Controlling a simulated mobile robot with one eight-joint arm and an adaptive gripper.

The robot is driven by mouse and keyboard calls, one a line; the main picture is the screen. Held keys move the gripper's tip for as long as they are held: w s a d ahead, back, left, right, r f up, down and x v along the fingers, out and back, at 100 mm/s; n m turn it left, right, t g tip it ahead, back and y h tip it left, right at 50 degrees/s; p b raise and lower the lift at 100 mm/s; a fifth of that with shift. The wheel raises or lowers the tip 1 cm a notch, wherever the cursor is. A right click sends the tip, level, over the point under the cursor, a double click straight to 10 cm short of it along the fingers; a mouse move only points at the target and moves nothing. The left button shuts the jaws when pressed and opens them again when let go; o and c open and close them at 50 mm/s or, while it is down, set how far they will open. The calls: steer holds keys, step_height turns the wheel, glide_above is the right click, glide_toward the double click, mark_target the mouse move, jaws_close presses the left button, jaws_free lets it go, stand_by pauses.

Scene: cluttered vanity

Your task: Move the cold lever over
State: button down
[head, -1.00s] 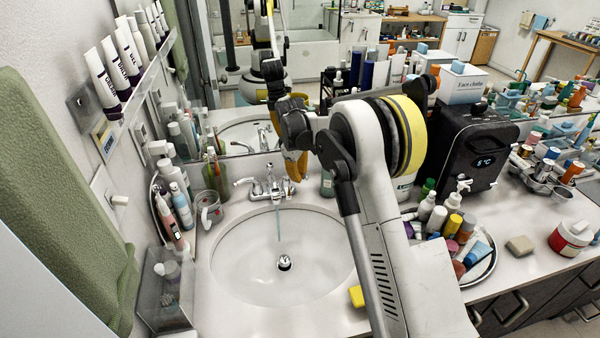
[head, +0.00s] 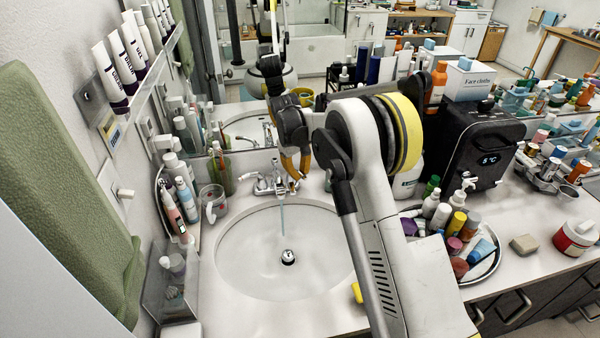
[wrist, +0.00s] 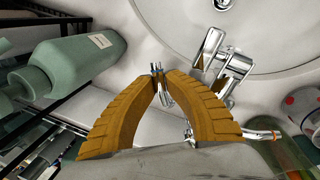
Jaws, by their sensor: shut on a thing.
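The chrome faucet (head: 271,181) stands behind the sink, and a stream of water (head: 282,215) falls from its spout into the basin. Its left lever (head: 245,179) points left; a red mark shows at its end in the wrist view (wrist: 262,134). My gripper (head: 297,179) is at the faucet's right side, its two orange fingers pointing down. In the wrist view my gripper (wrist: 159,75) is shut around a small chrome lever (wrist: 165,96), the faucet's right-hand one. The fingers hide much of that lever. The faucet body (wrist: 225,68) lies beside the fingers.
The white sink basin (head: 250,265) is in front. A green bottle (wrist: 72,65) stands close to my gripper. A glass cup (head: 213,200) and bottles stand left of the faucet. A crowded tray (head: 490,265) is right of my arm.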

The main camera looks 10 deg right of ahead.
steer(key=c, duration=1.4)
jaws_free()
steer(key=r, duration=0.4)
steer(key=a+r, duration=0.1)
steer(key=r, duration=0.3)
steer(key=s+a+r, duration=0.1)
steer(key=r, duration=0.2)
steer(key=shift+r, duration=0.4)
steer(key=shift+s, duration=0.1)
